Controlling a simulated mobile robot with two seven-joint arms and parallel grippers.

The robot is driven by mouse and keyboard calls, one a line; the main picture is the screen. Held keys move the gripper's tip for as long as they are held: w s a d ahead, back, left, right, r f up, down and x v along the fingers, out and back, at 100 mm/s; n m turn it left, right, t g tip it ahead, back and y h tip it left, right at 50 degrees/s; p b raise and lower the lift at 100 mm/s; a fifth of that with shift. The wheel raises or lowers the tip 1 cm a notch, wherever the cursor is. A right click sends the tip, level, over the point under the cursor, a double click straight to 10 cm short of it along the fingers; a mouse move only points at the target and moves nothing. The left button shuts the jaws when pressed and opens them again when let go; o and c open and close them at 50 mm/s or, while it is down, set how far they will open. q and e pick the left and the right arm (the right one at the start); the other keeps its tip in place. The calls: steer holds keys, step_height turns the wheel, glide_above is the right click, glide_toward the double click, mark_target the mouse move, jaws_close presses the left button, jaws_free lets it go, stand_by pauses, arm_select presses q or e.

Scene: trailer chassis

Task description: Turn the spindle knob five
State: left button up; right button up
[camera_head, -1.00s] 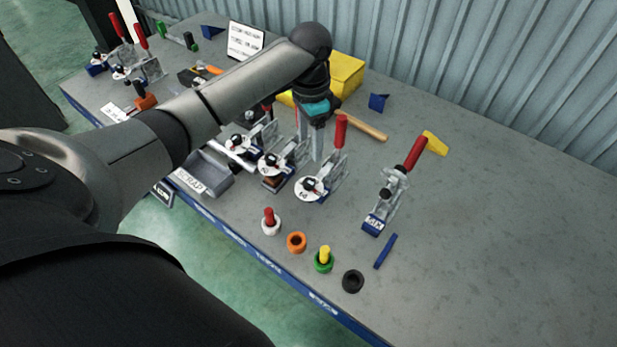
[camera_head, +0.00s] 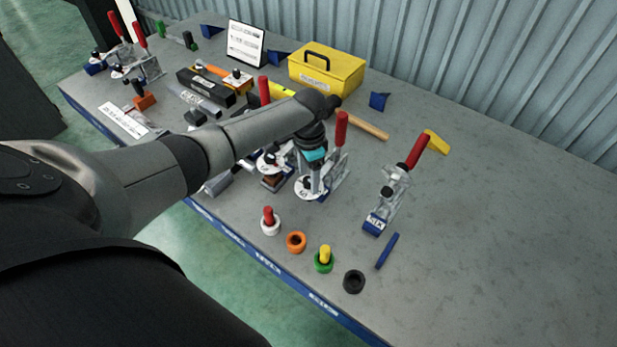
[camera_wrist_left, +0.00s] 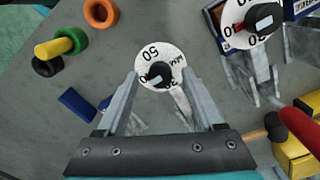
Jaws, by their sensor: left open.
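My left gripper (camera_head: 316,192) is open and points down at a clamp with a white numbered dial (camera_head: 301,191) and a red handle (camera_head: 341,130). In the left wrist view the gripper (camera_wrist_left: 160,73) has its fingers apart on either side of a black spindle knob (camera_wrist_left: 159,72), which sits on the white dial (camera_wrist_left: 152,51). I cannot tell if the fingers touch the knob. A second white dial with a black knob (camera_wrist_left: 262,18) shows at the upper right there. I cannot read a five on any knob. My right gripper is not in view.
Another clamp (camera_head: 388,200) stands to the right. Red-white, orange (camera_head: 297,242), green-yellow (camera_head: 324,259) and black (camera_head: 354,281) pieces line the front edge near a blue bar (camera_head: 387,251). The bench's right side is clear.

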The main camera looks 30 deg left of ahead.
arm_select(q)
steer(key=shift+f, duration=0.3)
steer(key=shift+c, duration=0.2)
jaws_close()
